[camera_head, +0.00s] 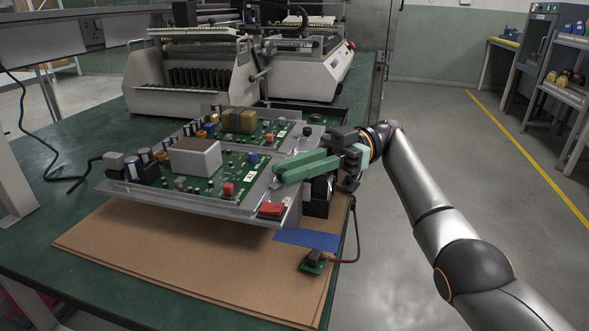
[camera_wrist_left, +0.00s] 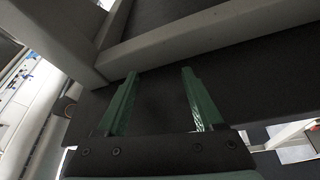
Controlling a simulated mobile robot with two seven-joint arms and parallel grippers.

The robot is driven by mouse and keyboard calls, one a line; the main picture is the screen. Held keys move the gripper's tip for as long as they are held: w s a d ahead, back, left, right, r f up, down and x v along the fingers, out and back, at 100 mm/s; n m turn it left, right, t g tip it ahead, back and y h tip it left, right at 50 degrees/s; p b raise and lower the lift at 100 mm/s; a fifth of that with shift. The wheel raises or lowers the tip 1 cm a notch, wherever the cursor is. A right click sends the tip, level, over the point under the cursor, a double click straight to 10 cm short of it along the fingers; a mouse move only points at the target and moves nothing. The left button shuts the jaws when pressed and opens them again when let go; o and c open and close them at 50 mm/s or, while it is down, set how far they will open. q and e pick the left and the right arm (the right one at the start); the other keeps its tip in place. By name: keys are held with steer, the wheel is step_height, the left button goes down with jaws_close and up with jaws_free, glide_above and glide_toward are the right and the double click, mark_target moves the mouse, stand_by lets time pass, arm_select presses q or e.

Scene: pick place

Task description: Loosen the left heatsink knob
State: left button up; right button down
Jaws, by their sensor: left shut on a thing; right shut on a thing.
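The power board (camera_head: 232,170) lies raised and slightly tilted on a metal plate, with a grey metal heatsink strip (camera_head: 262,192) along its right side. A black knob (camera_head: 306,131) stands at the strip's far end. My right gripper (camera_head: 277,171) has its green fingers over the strip's nearer part, shut on what appears to be the left heatsink knob, which the fingers hide.
A brown cardboard mat (camera_head: 150,260) with blue tape (camera_head: 305,239) lies under the board on the green table (camera_head: 60,225). A small wired green circuit board (camera_head: 314,262) sits at the mat's right. White machines (camera_head: 190,75) stand behind. Open floor lies right.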

steer(key=shift+a+f, duration=0.1)
steer(key=shift+f, duration=0.05)
steer(key=c, duration=0.8)
jaws_free()
steer(key=shift+o, duration=0.2)
steer(key=shift+a+r+p, duration=0.1)
steer(key=shift+r+p, duration=0.35)
steer(key=shift+r, duration=1.2)
steer(key=shift+s+r+p, duration=0.4)
steer(key=shift+s+r, duration=0.05)
steer(key=shift+r, duration=0.05)
steer(key=s+r+p, duration=0.3)
steer(key=s+r, duration=0.5)
steer(key=s, duration=0.5)
steer(key=shift+a+r, duration=0.25)
steer(key=shift+r, duration=0.1)
